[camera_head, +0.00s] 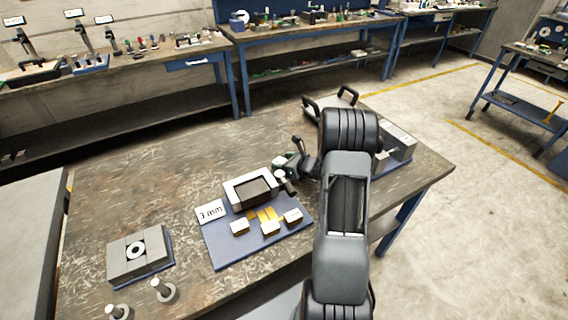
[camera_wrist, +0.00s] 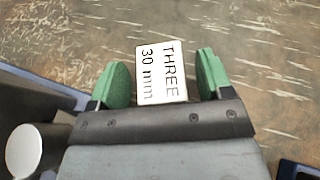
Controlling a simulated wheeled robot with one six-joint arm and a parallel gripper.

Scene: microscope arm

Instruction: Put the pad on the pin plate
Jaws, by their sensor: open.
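My gripper (camera_wrist: 163,79) is open in the wrist view, with green finger pads either side of a white card (camera_wrist: 161,72) marked "THREE 30 mm". The card appears to lie on the bench; I cannot tell whether the fingers touch it. I cannot identify the pad for certain.
A blue board (camera_head: 226,252) holds a pale frame (camera_head: 235,190), a "3 mm" card (camera_head: 210,211) and small white-topped blocks (camera_head: 239,227). A grey block with a white ring (camera_head: 136,250) and two posts (camera_head: 163,289) stand at left. The bench's back left is clear.

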